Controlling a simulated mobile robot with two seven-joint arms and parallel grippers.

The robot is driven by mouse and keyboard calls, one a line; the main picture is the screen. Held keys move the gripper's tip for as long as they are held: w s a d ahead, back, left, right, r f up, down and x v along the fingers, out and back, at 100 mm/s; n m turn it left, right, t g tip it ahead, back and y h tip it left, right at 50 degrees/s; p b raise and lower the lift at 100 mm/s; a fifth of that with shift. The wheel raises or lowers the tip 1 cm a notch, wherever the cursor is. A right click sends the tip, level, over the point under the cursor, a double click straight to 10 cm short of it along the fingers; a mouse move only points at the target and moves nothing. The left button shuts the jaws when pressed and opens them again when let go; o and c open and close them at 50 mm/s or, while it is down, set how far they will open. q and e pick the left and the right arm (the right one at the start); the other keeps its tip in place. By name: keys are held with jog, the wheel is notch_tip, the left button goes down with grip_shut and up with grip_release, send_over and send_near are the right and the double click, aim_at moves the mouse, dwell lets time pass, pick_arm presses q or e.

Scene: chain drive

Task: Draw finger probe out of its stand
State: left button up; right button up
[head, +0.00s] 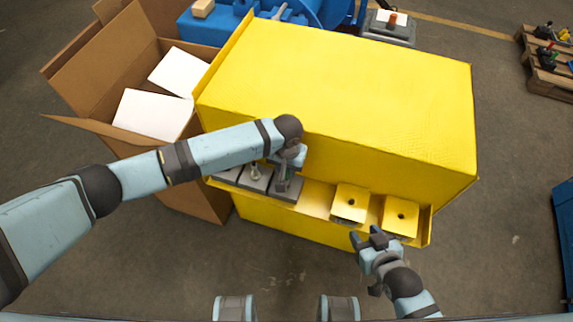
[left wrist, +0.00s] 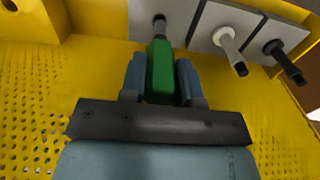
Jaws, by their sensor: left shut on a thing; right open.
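The finger probe, as I take it, has a green handle (left wrist: 160,72) and a short grey shaft; it shows in the left wrist view. My left gripper (left wrist: 160,85) is shut on the green handle, one finger on each side. The shaft meets a grey stand block (left wrist: 174,12); I cannot tell how deep it sits. In the head view my left gripper (head: 287,172) is over the right-hand grey block (head: 289,193) on the yellow ledge and hides most of the probe. My right gripper (head: 366,240) is open and empty in front of the ledge.
White-handled (left wrist: 230,48) and black-handled (left wrist: 284,62) tools stand in the neighbouring grey blocks, close to my left gripper. Two yellow blocks with holes (head: 350,203) (head: 400,216) sit on the ledge's right. A tall yellow housing (head: 340,95) rises behind; an open cardboard box (head: 90,75) stands left.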

pick_arm(q)
jog(key=shift+r+p, duration=2.7)
jog(key=shift+p, duration=0.15)
